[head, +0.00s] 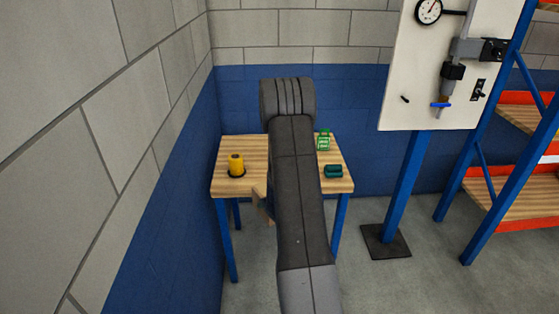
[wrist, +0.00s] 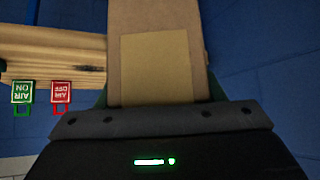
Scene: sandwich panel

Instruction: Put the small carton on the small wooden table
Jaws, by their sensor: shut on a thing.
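The small carton (wrist: 155,65) is plain brown cardboard with a lighter tan patch on its face, and it fills the top middle of the wrist view. My gripper (wrist: 160,92) is shut on it, with a dark green finger on each side. The small wooden table (head: 256,148) has a light plank top and blue legs, and stands in the corner. In the head view my arm covers the middle of the table and hides my gripper. A tan piece (head: 261,204) shows left of my arm at the table's front edge; I cannot tell whether it is the carton.
On the table, a yellow cylinder (head: 236,162) stands at the left. A green frame-like item (head: 323,141) and a dark teal item (head: 333,171) are at the right. A white gauge panel (head: 422,80) on a blue post and a shelf rack (head: 515,197) stand further right.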

